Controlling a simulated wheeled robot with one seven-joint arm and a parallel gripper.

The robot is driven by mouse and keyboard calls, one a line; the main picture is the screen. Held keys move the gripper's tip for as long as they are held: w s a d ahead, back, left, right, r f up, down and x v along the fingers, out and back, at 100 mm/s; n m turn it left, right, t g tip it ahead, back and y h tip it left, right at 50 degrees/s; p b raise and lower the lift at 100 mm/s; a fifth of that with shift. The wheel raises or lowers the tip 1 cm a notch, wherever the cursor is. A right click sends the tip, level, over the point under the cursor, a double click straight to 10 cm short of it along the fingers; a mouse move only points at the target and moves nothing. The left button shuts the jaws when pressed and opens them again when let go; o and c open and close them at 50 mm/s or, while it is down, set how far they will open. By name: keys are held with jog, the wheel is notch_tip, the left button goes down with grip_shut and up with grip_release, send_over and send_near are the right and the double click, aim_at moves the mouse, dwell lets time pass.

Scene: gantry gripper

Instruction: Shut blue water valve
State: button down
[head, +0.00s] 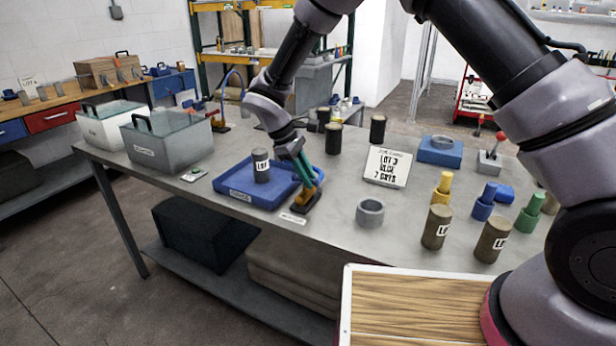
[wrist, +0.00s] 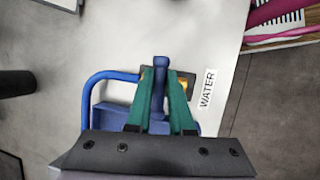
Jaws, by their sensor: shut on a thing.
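The blue water valve stands at the front edge of the workbench, right of a blue tray. In the head view its brass body and dark base (head: 307,201) show below my gripper (head: 303,170). In the wrist view the blue valve handle (wrist: 160,72) lies between the green fingers of my gripper (wrist: 162,95), which are shut on it. A white WATER label (wrist: 207,89) lies on the bench right of the valve. The fingers hide part of the valve.
The blue tray (head: 232,193) holds a dark labelled cylinder (head: 261,165). A lot sign (head: 388,167), a grey ring (head: 370,212) and several cylinders stand to the right. Two lidded boxes, one grey (head: 168,143), are at left. A similar fitting with a blue hose (head: 221,124) stands behind.

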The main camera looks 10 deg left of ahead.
jog(key=shift+m, duration=0.6)
jog(key=c, duration=0.8)
grip_release()
jog(key=v, duration=1)
jog(key=shift+w+a+r, duration=0.1)
jog(key=shift+a+r, duration=0.1)
jog(key=shift+r, duration=0.2)
